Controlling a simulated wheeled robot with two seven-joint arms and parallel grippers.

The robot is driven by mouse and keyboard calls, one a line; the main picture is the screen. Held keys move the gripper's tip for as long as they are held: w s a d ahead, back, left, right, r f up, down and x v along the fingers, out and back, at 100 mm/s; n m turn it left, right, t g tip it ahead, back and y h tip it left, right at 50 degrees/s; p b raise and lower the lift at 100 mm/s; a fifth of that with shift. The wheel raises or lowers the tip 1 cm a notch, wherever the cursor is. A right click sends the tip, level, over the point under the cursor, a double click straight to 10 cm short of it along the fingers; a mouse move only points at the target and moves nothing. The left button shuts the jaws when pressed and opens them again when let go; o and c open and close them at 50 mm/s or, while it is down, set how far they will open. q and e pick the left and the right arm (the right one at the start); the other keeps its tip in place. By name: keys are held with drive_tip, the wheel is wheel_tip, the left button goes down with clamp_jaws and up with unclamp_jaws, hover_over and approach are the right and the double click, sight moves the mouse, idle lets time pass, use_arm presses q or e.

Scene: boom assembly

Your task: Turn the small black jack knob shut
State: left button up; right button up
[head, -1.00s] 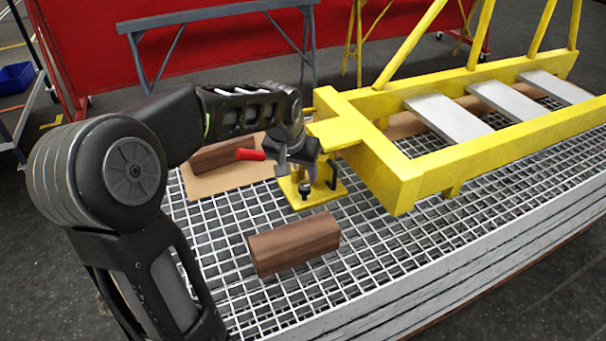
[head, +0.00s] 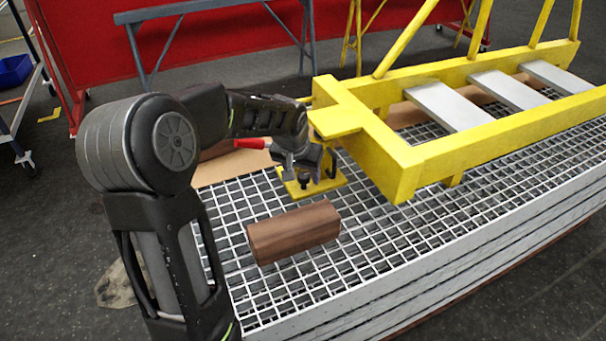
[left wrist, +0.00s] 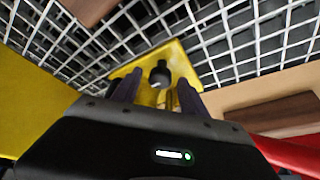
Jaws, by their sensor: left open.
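The yellow jack plate (head: 322,184) lies on the grid table under the end of the yellow boom frame (head: 402,170). The small black knob (left wrist: 160,75) shows above the yellow plate in the left wrist view, between and just beyond my fingertips. My left gripper (head: 308,172) is over the plate, and its open fingers also show in the left wrist view (left wrist: 158,88). In the head view the gripper covers much of the jack. I cannot tell whether the fingers touch the knob. My right gripper is not in view.
A brown wooden block (head: 293,232) lies on the grid in front of the jack. A red handle (head: 252,143) sticks out left of the gripper. The boom's yellow end tab (head: 335,121) overhangs close beside my gripper. Bare grid lies right of the block.

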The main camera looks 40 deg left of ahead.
use_arm(q)
drive_tip(key=shift+c, duration=0.3)
clamp_jaws()
idle(0.3)
